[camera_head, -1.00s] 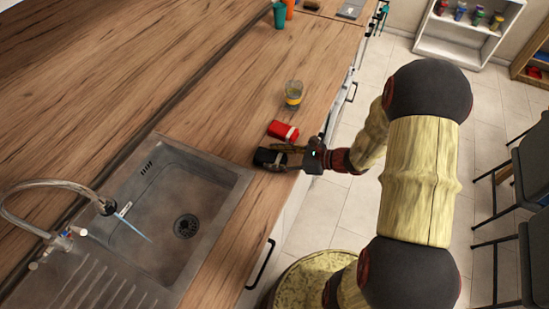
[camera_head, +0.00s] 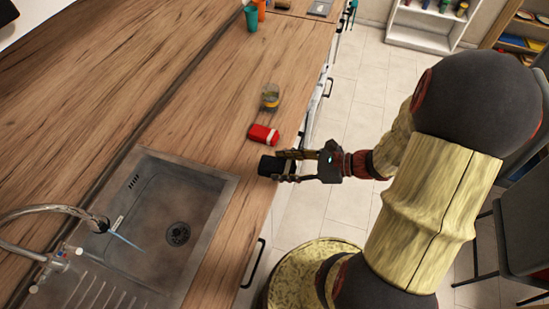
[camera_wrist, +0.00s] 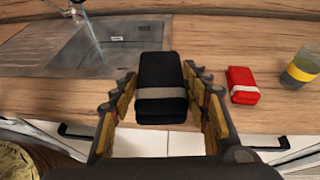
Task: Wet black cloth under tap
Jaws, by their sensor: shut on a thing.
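The black cloth (camera_head: 268,165) is a folded bundle with a pale band around it. My gripper (camera_head: 283,166) is shut on it at the counter's front edge, to the right of the sink. In the wrist view the cloth (camera_wrist: 162,77) sits between both fingers of my gripper (camera_wrist: 163,108). Whether it clears the counter is hard to tell. The tap (camera_head: 62,212) arches over the sink (camera_head: 160,225) from the left. A thin bluish streak (camera_head: 125,240) shows below its spout, apart from the cloth.
A red banded cloth (camera_head: 262,134) lies on the counter just behind the black one. A glass with a yellow band (camera_head: 270,97) stands farther back. A teal cup (camera_head: 251,18) and an orange cup (camera_head: 260,8) stand at the far end. The counter (camera_head: 170,100) behind the sink is clear.

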